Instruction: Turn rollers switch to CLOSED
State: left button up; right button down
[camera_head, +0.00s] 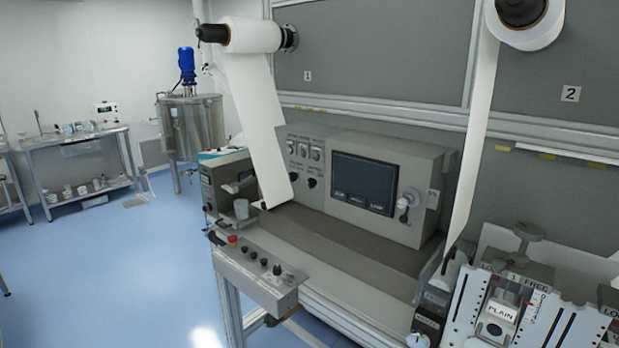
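A grey control console (391,160) stands against the machine's back wall. It has a dark screen (363,183), several small dials with dark knobs at its left, and a round light-coloured fitting with a handle (404,205) at its right. A small front panel (262,279) carries a red button (232,240) and several black knobs (264,262). The labels are too small to read, so I cannot tell which control is the rollers switch or how it is set. Neither of my grippers is in view.
White web hangs from an upper-left roll (253,36) and an upper-right roll (524,25). A steel tank (192,125) and a side table (80,137) stand behind. The blue floor (120,270) at left is clear.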

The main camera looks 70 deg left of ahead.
aim_at(293, 177)
jog(key=u, duration=2.55)
jog(key=i+j+z, duration=0.1)
jog(key=z, duration=0.25)
jog(key=j+z, duration=0.35)
jog(key=i+j+z, duration=0.1)
jog(key=j+z, duration=0.25)
jog(key=i+j+z, duration=0.15)
jog(key=j, duration=0.35)
jog(key=j+z, duration=0.15)
jog(key=j, duration=1.45)
jog(key=i+z, duration=0.05)
jog(key=i, duration=0.05)
